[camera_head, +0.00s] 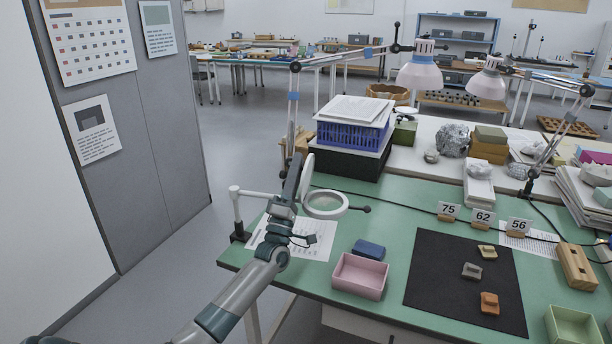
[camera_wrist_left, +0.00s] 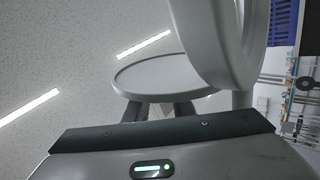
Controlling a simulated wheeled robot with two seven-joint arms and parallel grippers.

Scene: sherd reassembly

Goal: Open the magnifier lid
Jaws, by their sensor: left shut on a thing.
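The magnifier (camera_head: 326,205) is a white ring with a lens, on a white arm from a post at the left of the green table. Its lid (camera_head: 307,176) is a pale disc, seen nearly edge-on and tilted up above the ring's left side. My left gripper (camera_head: 298,174) is at the lid. In the left wrist view the dark fingers (camera_wrist_left: 158,109) are shut on the grey lid (camera_wrist_left: 160,76), partly hidden behind the gripper body. The magnifier's thick ring (camera_wrist_left: 228,45) shows beside it. My right gripper is not in view.
A black mat (camera_head: 440,272) holds several sherds. A blue crate (camera_head: 352,135) stands behind, near a lamp arm. Printed paper (camera_head: 318,246) lies below the magnifier.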

